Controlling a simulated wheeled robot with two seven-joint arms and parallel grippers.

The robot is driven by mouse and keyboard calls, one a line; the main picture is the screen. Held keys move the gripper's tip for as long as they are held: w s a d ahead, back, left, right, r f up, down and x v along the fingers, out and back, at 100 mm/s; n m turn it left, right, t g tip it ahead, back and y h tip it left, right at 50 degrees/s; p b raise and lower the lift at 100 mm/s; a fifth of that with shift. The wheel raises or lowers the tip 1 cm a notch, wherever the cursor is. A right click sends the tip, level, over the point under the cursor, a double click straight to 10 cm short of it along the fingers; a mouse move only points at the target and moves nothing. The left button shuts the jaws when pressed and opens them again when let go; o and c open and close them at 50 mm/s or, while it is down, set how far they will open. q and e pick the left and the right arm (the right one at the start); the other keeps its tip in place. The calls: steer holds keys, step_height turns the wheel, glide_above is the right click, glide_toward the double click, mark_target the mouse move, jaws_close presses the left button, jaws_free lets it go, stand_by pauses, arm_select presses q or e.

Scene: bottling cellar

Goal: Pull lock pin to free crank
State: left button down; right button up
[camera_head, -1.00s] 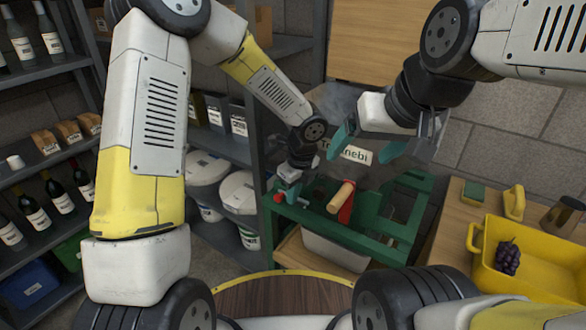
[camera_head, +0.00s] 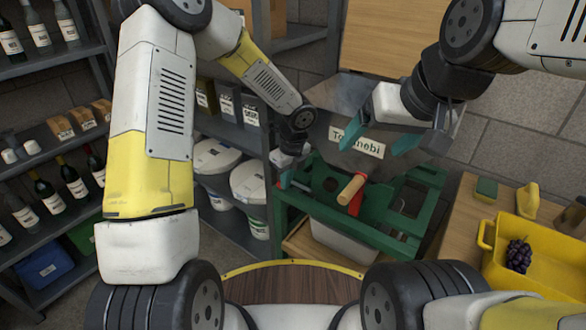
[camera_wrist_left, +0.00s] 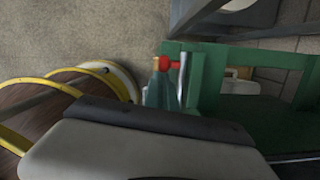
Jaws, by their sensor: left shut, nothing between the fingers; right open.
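The crank has a wooden handle (camera_head: 351,189) on a red arm (camera_head: 356,204), on the green frame (camera_head: 335,212) of the press. A red ball knob (camera_wrist_left: 165,63), apparently the lock pin's head, shows at the frame's edge in the left wrist view; the head view does not show it clearly. My left gripper (camera_head: 287,178) is shut and empty at the frame's left end. In the left wrist view its teal fingertips (camera_wrist_left: 161,88) lie right beside the knob; whether they touch it I cannot tell. My right gripper (camera_head: 378,143) is open and empty above and behind the crank.
A label plate (camera_head: 357,142) stands behind the crank. A yellow tub (camera_head: 500,262) with grapes (camera_head: 518,256) is on the wooden table at right. Shelves with bottles are at left, and white buckets (camera_head: 248,182) stand beside the frame. A pale bin (camera_head: 342,243) is under the frame.

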arm_select(q)
steer(key=shift+w+a, duration=0.15)
steer(key=shift+a, duration=0.1)
steer(key=s+d+r, duration=0.2)
steer(key=r, duration=0.3)
steer(key=s+d+r, duration=0.2)
steer(key=r, duration=0.4)
steer(key=shift+r, duration=0.3)
steer(key=shift+s+d, duration=0.1)
steer(key=s+a+r+n+t+h, duration=0.1)
steer(key=s+a+r+n+t, duration=0.1)
steer(key=s+a+r+n, duration=0.6)
steer(key=s+a+r+n+t+h, duration=0.2)
steer(key=s+a+r+n, duration=0.5)
steer(key=n, duration=1.1)
steer(key=shift+s+a+r+t+h, duration=0.35)
steer(key=shift+s+a, duration=0.2)
steer(key=shift+s, duration=1.65)
